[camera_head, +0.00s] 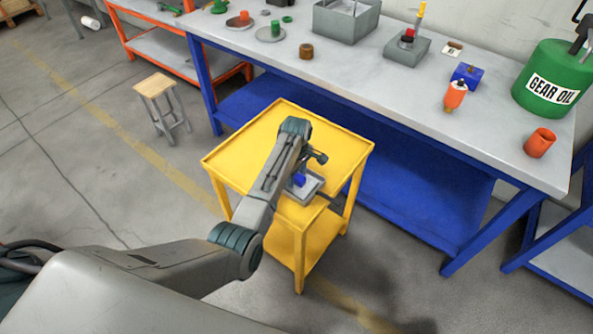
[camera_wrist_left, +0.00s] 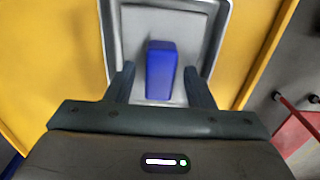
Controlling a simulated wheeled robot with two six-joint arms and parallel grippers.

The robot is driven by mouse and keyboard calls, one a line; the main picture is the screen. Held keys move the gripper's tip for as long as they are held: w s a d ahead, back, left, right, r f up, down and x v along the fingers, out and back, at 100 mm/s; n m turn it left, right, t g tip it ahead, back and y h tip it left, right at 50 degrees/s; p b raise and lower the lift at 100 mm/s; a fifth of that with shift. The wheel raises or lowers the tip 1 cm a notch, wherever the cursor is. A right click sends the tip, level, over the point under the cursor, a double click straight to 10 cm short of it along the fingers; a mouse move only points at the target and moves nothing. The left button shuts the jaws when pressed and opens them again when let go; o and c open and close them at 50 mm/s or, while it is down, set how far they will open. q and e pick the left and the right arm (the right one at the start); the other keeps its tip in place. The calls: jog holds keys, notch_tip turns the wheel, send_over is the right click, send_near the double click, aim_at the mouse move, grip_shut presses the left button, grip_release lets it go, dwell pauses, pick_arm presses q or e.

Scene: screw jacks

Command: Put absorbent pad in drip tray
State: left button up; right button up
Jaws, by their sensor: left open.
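A grey drip tray (camera_head: 315,192) lies on a yellow cart's top. It also shows in the wrist view (camera_wrist_left: 122,38), below my left gripper. A blue block (camera_wrist_left: 160,72), which looks like the absorbent pad, stands inside the tray's outline; it shows in the head view as a small blue patch (camera_head: 299,180). My left gripper (camera_wrist_left: 162,78) is open, with a finger on each side of the block and visible gaps between. Whether the block rests on the tray floor is hard to tell. My arm hides part of the tray in the head view. My right gripper is not seen.
The yellow cart (camera_head: 335,146) has clear room on its top around the tray. A blue-legged workbench (camera_head: 352,85) stands behind it, with a gear oil can (camera_head: 549,80), a grey box (camera_head: 345,20) and small parts. A wooden stool (camera_head: 155,86) stands at the left.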

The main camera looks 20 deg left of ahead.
aim_at(297, 175)
pick_arm(q)
notch_tip(297, 175, up, 12)
jog(key=b, duration=0.2)
jog(key=shift+r, duration=0.1)
dwell(0.5)
